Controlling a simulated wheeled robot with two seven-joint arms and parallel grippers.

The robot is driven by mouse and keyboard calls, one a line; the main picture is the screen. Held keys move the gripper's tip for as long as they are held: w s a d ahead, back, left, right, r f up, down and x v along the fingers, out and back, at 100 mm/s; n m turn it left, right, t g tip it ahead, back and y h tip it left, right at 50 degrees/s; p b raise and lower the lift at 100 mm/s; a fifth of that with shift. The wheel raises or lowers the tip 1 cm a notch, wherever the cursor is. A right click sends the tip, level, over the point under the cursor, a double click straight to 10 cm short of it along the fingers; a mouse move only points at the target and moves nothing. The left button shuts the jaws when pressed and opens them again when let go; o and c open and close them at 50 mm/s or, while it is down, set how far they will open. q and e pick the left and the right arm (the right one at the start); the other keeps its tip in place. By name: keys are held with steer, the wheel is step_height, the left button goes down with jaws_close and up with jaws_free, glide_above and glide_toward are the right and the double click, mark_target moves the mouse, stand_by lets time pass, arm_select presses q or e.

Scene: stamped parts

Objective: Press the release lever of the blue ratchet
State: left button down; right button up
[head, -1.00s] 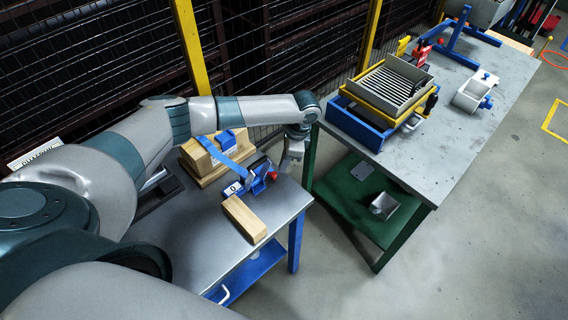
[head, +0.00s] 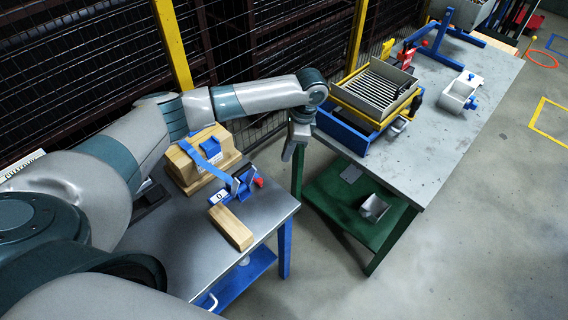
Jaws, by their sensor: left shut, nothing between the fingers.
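The blue ratchet (head: 241,186) sits on the small grey table, with a blue strap (head: 209,151) running from it over a wooden block (head: 190,172). A red part (head: 259,182) shows at the ratchet's right end; I cannot tell for sure whether it is the release lever. My left gripper (head: 289,156) hangs pointing down, shut and empty, above and to the right of the ratchet, apart from it, near the table's back right edge. My right gripper is not in view.
A loose wooden bar (head: 232,228) lies in front of the ratchet. A green-framed workbench (head: 430,133) stands to the right, carrying a grey slotted tray (head: 378,85) and a white bracket (head: 459,92). A black mesh fence (head: 90,60) runs behind. A gap separates the two tables.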

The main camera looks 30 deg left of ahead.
arm_select(q)
steer(key=shift+v, duration=1.2)
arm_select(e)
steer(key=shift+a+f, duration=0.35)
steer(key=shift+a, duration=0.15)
arm_select(q)
steer(key=shift+d, duration=0.1)
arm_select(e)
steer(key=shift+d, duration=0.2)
